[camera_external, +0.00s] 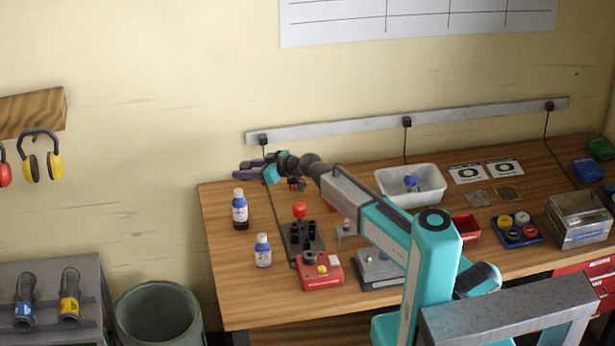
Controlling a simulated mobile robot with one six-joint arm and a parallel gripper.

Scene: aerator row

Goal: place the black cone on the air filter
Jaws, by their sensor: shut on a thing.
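My gripper (248,171) is at the end of the arm, above the back left of the wooden workbench (225,290). It points left and is shut on a small dark thing, mostly merged with the dark fingers. I cannot make out its shape, so I cannot tell whether it is the black cone. I see no separate black cone on the bench. Two thin square pads lie at the back right, a grey-brown one (478,198) and a yellow-edged one (508,193). I cannot tell whether either is the air filter.
Bottles (239,212) stand at the left. A white tub (430,184), a red tray (467,229) and a blue tray (536,238) are farther right. My arm crosses the middle.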

